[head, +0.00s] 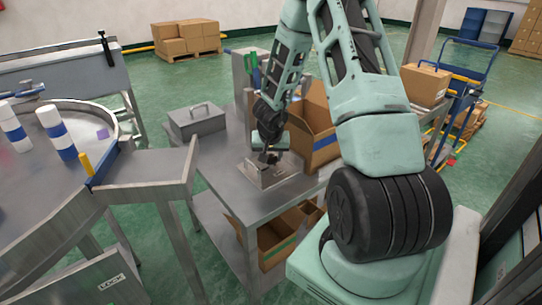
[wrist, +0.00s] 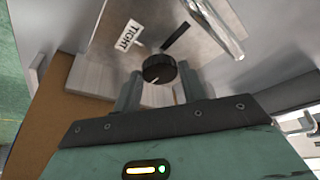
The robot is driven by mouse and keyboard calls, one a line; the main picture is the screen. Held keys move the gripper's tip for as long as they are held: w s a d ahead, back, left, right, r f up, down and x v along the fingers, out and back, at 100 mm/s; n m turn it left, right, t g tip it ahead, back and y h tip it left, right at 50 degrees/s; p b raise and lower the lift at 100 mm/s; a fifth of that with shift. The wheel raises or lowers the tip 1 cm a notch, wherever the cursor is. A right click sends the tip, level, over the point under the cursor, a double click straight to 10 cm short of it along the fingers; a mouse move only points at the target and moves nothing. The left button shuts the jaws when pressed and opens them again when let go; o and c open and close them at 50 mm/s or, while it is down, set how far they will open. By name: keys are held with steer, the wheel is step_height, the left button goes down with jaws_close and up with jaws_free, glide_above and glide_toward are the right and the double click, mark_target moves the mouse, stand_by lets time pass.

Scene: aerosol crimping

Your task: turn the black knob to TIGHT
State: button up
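The black knob (wrist: 158,68) is round and sits on a grey metal face in the wrist view. A white label reading TIGHT (wrist: 129,34) lies up and left of it, and a black bar mark (wrist: 175,40) lies up and right. A pale line on the knob points down-left, away from the label. My gripper (wrist: 160,76) has one finger on each side of the knob, close to its edges; I cannot tell whether they touch it. In the head view my gripper (head: 270,158) is over a small metal device (head: 269,178), and the knob is too small to make out.
The device stands on a grey metal table (head: 225,172). A lidded metal box (head: 197,120) is behind left, and an open cardboard box (head: 317,130) is close on the right. A round table (head: 30,190) with striped cans is at left.

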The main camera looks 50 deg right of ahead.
steer(key=c, duration=0.4)
steer(key=shift+c, duration=0.2)
